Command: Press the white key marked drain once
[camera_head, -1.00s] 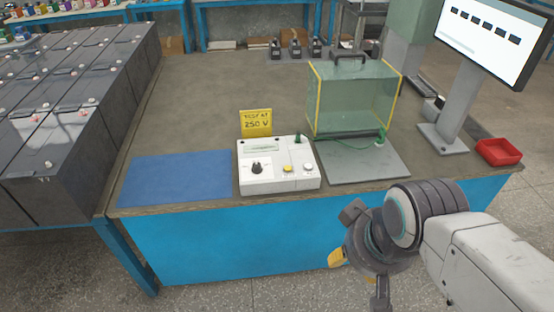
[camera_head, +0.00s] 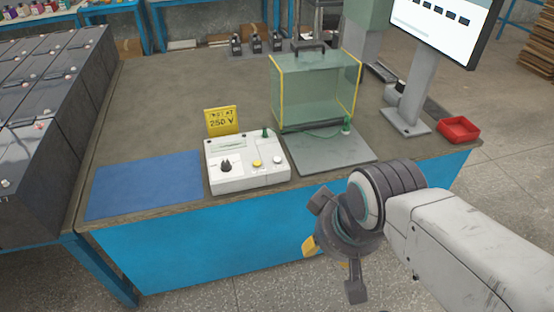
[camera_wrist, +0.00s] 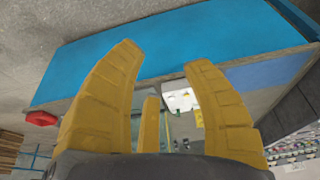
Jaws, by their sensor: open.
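The white test box (camera_head: 247,180) stands near the bench's front edge, with a black knob, a yellow key (camera_head: 257,163) and a white key (camera_head: 277,160) on its top. The white key is the rightmost of these; its lettering is too small to read. In the wrist view the box (camera_wrist: 182,100) shows between my gripper's yellow fingers. My gripper (camera_wrist: 162,60) is open and empty. In the head view my gripper (camera_head: 309,246) is in front of the bench, right of and apart from the box, partly hidden behind my wrist.
A blue mat (camera_head: 140,183) lies left of the box. A clear case with yellow edges (camera_head: 318,90) stands on a grey plate (camera_head: 330,158) to the right. A yellow 250 V sign (camera_head: 222,121) is behind the box. A monitor stand (camera_head: 413,100) and red tray (camera_head: 459,130) are farther right.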

